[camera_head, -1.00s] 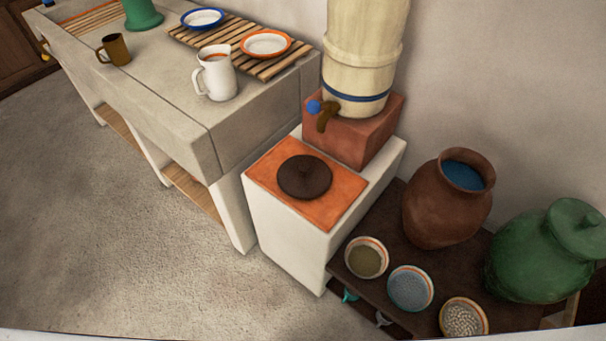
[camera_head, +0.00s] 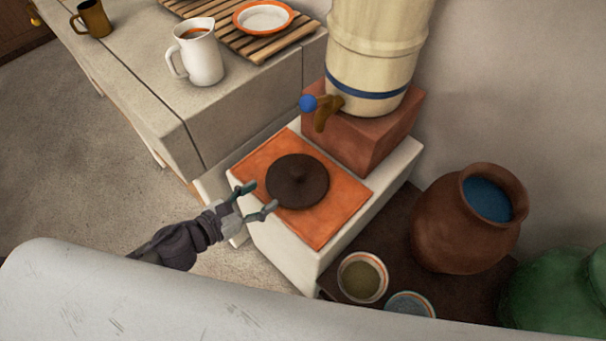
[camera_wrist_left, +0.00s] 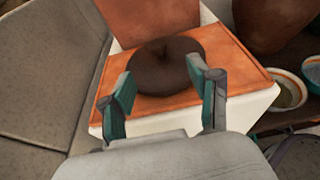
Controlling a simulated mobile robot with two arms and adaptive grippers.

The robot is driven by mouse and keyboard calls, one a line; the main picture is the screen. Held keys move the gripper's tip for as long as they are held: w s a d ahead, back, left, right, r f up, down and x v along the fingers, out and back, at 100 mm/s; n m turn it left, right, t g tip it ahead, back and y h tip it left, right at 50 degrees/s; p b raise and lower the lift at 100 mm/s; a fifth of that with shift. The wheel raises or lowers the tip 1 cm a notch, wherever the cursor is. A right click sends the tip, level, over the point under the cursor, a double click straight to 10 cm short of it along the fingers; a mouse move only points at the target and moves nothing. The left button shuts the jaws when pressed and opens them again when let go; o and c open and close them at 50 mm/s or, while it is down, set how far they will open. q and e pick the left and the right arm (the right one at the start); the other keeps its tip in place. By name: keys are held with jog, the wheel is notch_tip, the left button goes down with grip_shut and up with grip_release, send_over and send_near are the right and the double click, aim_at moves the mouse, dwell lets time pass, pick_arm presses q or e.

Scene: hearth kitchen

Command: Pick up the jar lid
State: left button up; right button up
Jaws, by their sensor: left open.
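The jar lid (camera_head: 297,181) is a dark brown disc with a small knob on top. It lies flat on an orange tile (camera_head: 335,208) on a white block. My left gripper (camera_head: 259,199) is open and empty, at the near left edge of the lid in the head view. In the left wrist view the lid (camera_wrist_left: 166,66) shows beyond and between the open fingers of the gripper (camera_wrist_left: 158,88). I cannot tell whether the fingertips touch the lid. My right gripper is not in view.
A clay block (camera_head: 367,133) with a cream water dispenser (camera_head: 377,50) stands behind the lid. A brown jar (camera_head: 455,225) and bowls (camera_head: 362,277) stand on a dark low shelf at right. A counter (camera_head: 240,103) with a white pitcher (camera_head: 199,55) is at left.

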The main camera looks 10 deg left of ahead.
aim_at(295, 172)
pick_arm(q)
jog(key=p+x, duration=0.1)
jog(key=x, duration=1.2)
jog(key=shift+w+a, duration=0.15)
jog(key=shift+w, duration=0.1)
jog(key=shift+c, duration=0.2)
jog(key=shift+r, duration=0.1)
grip_shut()
